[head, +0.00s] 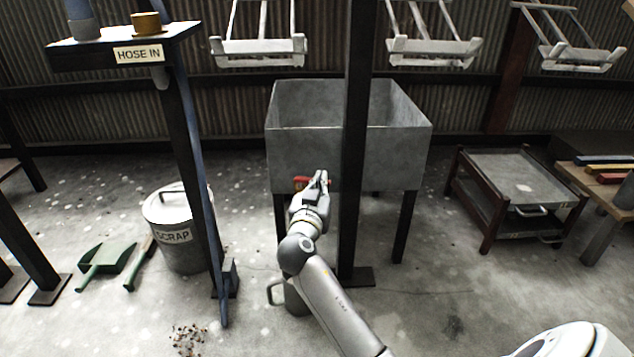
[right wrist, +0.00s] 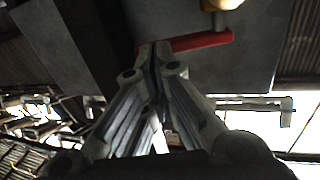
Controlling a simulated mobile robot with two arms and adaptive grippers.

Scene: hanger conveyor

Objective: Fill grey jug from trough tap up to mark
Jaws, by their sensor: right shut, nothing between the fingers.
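The grey metal trough (head: 300,150) stands on legs at centre, partly behind a dark post. Its tap has a red lever (head: 301,182) on the front; in the right wrist view the lever (right wrist: 200,42) joins a brass body (right wrist: 223,4). My right gripper (head: 321,178) is shut and empty beside the lever. In the right wrist view its fingertips (right wrist: 155,50) are at the lever's free end; I cannot tell whether they touch. A grey jug (head: 295,300) with a side handle is on the floor below, mostly hidden by my right arm. Its mark and any water are not visible. My left gripper is not in view.
The dark post (head: 357,220) stands just right of my right gripper. A SCRAP bin (head: 180,235), green dustpan (head: 107,257) and HOSE IN stand (head: 125,40) are at left. A low cart (head: 515,180) is at right. Hanger frames (head: 258,50) hang above.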

